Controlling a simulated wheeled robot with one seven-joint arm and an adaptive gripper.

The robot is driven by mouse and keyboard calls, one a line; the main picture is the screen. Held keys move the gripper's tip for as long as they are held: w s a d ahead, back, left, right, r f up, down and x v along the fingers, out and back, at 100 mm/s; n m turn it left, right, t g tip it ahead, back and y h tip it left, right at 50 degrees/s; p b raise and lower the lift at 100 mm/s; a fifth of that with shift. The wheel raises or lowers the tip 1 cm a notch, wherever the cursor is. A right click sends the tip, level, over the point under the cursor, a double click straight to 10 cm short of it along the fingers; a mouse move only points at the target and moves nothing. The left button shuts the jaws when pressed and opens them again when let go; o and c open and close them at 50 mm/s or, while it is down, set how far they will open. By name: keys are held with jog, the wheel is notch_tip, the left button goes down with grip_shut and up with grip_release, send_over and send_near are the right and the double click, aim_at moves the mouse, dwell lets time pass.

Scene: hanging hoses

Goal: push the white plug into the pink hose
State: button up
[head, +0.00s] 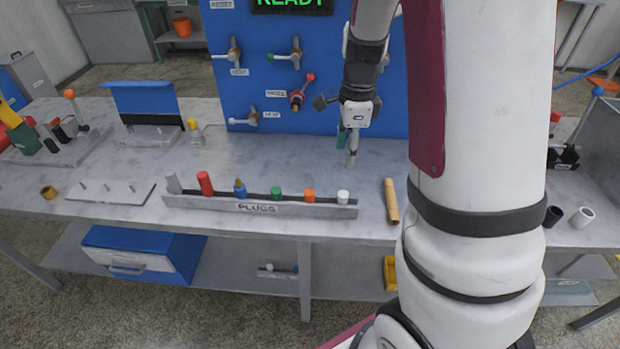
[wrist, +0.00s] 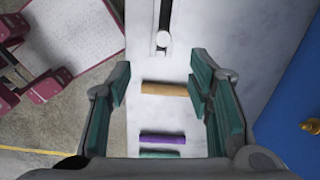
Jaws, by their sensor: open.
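The white plug (head: 343,196) stands at the right end of the rack labelled PLUGS (head: 260,207). In the wrist view, the white plug (wrist: 163,39) shows at the end of the rack's dark slot. My gripper (head: 351,150) points down over the table behind the rack's right end, apart from the plug. Its two fingers (wrist: 163,100) are spread wide in the wrist view with nothing held between them. I cannot make out a pink hose in either view. A purple tube (wrist: 162,138) lies on the table in the wrist view; my arm hides that area in the head view.
A tan tube (head: 390,201) lies right of the rack, and a green one (wrist: 160,155) lies beyond the purple. The rack also holds red (head: 205,183), blue, green and orange plugs. A blue panel (head: 285,75) with several valves stands behind.

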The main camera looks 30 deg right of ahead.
notch_tip(320, 180, down, 2)
jog(key=m, duration=0.1)
send_over(343, 194)
notch_tip(343, 194, down, 9)
jog(key=shift+r, duration=0.1)
jog(key=shift+f+p, duration=0.45)
jog(key=shift+f, duration=2.1)
jog(key=shift+c, duration=0.2)
jog(key=c, duration=1.1)
